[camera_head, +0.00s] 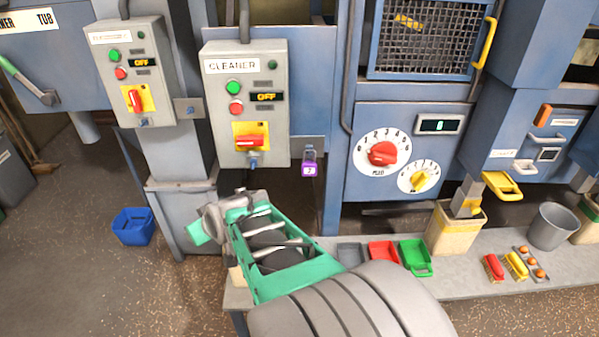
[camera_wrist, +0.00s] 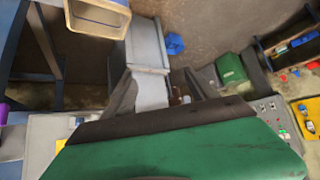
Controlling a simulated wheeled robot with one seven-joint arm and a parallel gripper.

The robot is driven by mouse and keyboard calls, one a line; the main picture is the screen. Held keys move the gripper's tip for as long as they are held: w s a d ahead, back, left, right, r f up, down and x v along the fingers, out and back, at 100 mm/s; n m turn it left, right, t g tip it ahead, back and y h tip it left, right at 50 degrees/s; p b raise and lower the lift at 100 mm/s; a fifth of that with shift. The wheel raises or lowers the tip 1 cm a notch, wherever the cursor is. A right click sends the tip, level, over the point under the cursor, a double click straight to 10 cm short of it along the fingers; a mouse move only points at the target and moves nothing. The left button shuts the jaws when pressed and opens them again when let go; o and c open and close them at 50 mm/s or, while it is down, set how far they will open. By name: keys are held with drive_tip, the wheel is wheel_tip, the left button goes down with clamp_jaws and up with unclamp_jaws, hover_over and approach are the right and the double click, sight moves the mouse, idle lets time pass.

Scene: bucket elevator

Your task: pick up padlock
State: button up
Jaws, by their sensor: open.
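The purple padlock (camera_head: 309,169) hangs upright by its shackle at the lower right of the grey CLEANER control box (camera_head: 246,120), against the blue panel. A small light mark shows on its face. My gripper (camera_head: 214,222) is open, below and to the left of the padlock in the head view, and apart from it. My arm partly hides its fingers. In the wrist view a purple patch (camera_wrist: 3,113) is cut off at the left edge; it may be the padlock. I see nothing held between the fingers.
A second control box (camera_head: 135,70) stands left, and a blue bin (camera_head: 133,226) is on the floor. A low shelf (camera_head: 465,278) holds grey, red and green trays (camera_head: 415,256), brushes and a bucket (camera_head: 552,227). The blue machine (camera_head: 400,180) with dials rises right of the padlock.

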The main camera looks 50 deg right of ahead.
drive_tip(key=d+f+m+t+h, duration=0.2)
drive_tip(key=d, duration=0.8)
drive_tip(key=m+t+h+b, duration=0.1)
drive_tip(key=m+h+b, duration=0.1)
drive_tip(key=m+h, duration=0.6)
approach(309, 165)
drive_tip(key=w+f+n+h, duration=0.2)
drive_tip(key=x, duration=0.2)
drive_tip(key=p+x, duration=0.1)
drive_tip(key=x, duration=0.5)
drive_tip(key=shift+s+d+r+p, duration=0.1)
drive_tip(key=shift+s+d+p, duration=0.15)
drive_tip(key=shift+s+p, duration=0.15)
drive_tip(key=shift+c, duration=0.6)
drive_tip(key=c, duration=1.3)
clamp_jaws()
drive_tip(key=shift+r, duration=0.15)
